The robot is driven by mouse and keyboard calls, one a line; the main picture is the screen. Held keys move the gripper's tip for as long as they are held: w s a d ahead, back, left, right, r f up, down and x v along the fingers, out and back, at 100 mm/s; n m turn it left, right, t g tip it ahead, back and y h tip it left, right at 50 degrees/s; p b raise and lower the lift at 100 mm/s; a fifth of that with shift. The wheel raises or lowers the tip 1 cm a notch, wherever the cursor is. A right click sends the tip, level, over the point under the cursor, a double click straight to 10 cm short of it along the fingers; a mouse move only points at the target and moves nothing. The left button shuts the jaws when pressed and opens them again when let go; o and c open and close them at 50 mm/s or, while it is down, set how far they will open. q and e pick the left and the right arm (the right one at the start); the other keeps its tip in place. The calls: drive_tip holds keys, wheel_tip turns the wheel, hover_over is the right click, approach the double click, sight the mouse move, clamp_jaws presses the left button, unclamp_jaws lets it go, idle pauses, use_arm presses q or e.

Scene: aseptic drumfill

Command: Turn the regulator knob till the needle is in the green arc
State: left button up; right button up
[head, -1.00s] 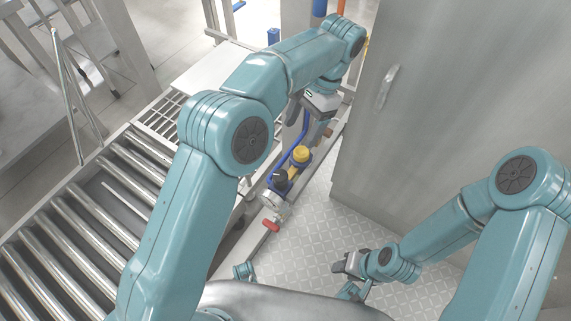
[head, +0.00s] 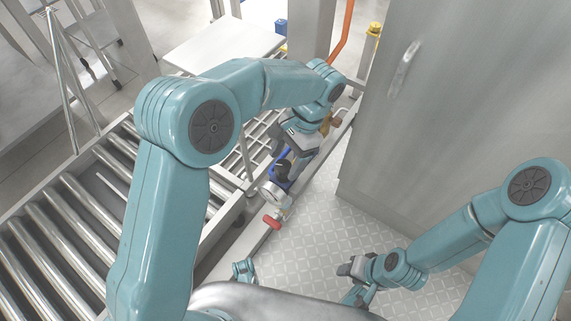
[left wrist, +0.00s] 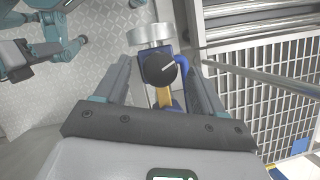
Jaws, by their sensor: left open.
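The regulator knob (left wrist: 157,68) is black with a white pointer line that slants up to the right in the left wrist view. In the head view the dark knob (head: 283,171) sits just below my left gripper (head: 284,153). In the left wrist view the fingers of my left gripper (left wrist: 160,75) are open, one on each side of the knob, with gaps showing. A round metal gauge (head: 281,189) is beside the knob; its needle and green arc cannot be made out. My right gripper (head: 350,267) is low over the floor, away from the knob; its jaws are unclear.
A red handle (head: 271,222) sits in front of the gauge. A roller conveyor (head: 60,235) is on the left and a grey cabinet (head: 460,110) on the right. The patterned floor (head: 330,225) between is clear.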

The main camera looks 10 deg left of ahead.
use_arm(q)
drive_tip(key=shift+s+a+f, duration=0.15)
drive_tip(key=shift+f, duration=0.35)
drive_tip(key=shift+c, duration=0.3)
drive_tip(key=c, duration=1)
drive_tip(key=shift+o, duration=0.2)
